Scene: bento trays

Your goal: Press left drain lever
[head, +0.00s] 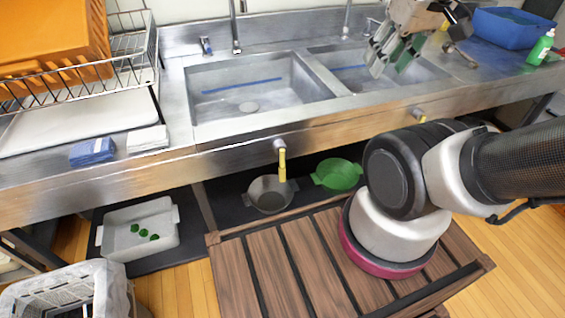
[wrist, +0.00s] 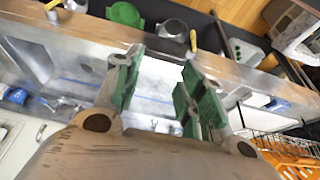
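The left drain lever (head: 282,165) is a yellow handle hanging from a round metal fitting on the counter front below the left sink basin (head: 245,88). It also shows in the wrist view (wrist: 193,41), beyond the fingers. A second yellow drain lever (head: 420,115) sits further right under the right basin; it shows at the top left of the wrist view (wrist: 53,5). My gripper (head: 390,62) is over the right basin, above and right of the left lever and apart from it. Its green-padded fingers (wrist: 162,62) are spread with nothing between them.
A grey colander (head: 270,194) and a green one (head: 338,174) sit on the shelf below the counter. A dish rack (head: 135,50) stands at the left and a blue tub (head: 512,28) at the back right. A faucet (head: 235,30) rises behind the left basin.

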